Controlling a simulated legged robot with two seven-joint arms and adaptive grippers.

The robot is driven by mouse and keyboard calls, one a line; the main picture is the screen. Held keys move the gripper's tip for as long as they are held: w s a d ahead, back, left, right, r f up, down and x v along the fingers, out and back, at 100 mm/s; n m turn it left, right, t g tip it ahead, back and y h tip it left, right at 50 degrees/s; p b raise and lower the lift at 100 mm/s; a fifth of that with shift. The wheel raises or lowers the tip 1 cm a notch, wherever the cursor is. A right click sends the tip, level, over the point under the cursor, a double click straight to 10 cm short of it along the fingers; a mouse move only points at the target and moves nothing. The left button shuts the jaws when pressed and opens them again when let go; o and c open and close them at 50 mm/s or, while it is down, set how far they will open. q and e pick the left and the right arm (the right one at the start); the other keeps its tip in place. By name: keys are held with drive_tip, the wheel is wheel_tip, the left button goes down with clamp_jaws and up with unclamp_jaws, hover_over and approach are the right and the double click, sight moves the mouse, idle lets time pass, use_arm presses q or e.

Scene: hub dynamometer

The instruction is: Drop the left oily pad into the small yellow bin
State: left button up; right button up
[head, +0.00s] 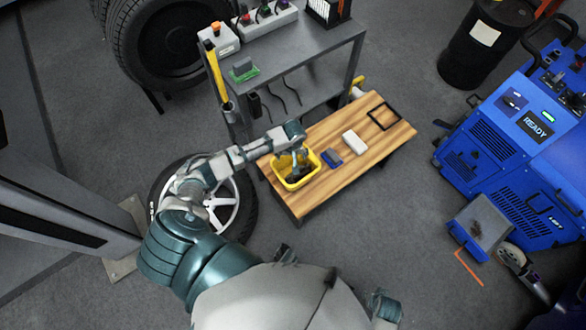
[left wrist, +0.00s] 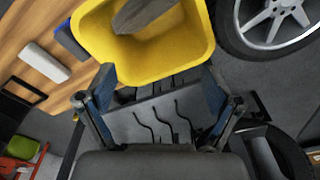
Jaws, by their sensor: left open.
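The small yellow bin (head: 312,176) stands on the near left end of the wooden bench. It fills the top of the left wrist view (left wrist: 183,55). A dark grey-brown piece (left wrist: 142,12), which looks like an oily pad, shows inside the bin. In the head view it is a dark shape (head: 300,173) in the bin, partly covered by my gripper. My left gripper (head: 297,152) is over the bin. In the left wrist view its fingers (left wrist: 158,75) are spread, with nothing between them, and the dark piece is beyond their tips. My right gripper cannot be made out.
A blue block (head: 331,158), a white block (head: 355,142) and a black square frame (head: 384,116) lie on the wooden bench (head: 345,178). A grey shelf cart (head: 305,62) stands behind. A wheel (head: 235,205) lies left. A blue machine (head: 510,140) stands right, across open floor.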

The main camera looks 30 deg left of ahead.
use_arm(q)
drive_tip(key=d+r, duration=0.4)
drive_tip(key=r, duration=0.5)
drive_tip(key=s+d+f+m+h+p, duration=0.1)
drive_tip(key=s+d+f+m, duration=0.1)
drive_tip(key=s+f, duration=0.4)
drive_tip(key=s+d+f+m+h+p, duration=0.1)
drive_tip(key=s+d+f+m, duration=0.15)
drive_tip(key=f, duration=0.65)
drive_tip(key=s+f+m, duration=0.1)
drive_tip(key=s+f, duration=0.3)
drive_tip(key=s, duration=0.3)
drive_tip(key=s+d+f+m+p, duration=0.1)
drive_tip(key=s+f, duration=0.3)
drive_tip(key=s, duration=0.4)
drive_tip(key=s+f+m+y+p, duration=0.1)
drive_tip(key=s+f+m, duration=0.2)
drive_tip(key=s, duration=0.5)
drive_tip(key=shift+s+d+f+t, duration=0.25)
drive_tip(key=shift+f+t, duration=0.15)
drive_tip(key=shift+f, duration=0.5)
use_arm(e)
drive_tip(key=s+d+f, duration=0.2)
drive_tip(key=s+f, duration=0.2)
drive_tip(key=f, duration=0.6)
drive_tip(key=shift+s+f, duration=0.15)
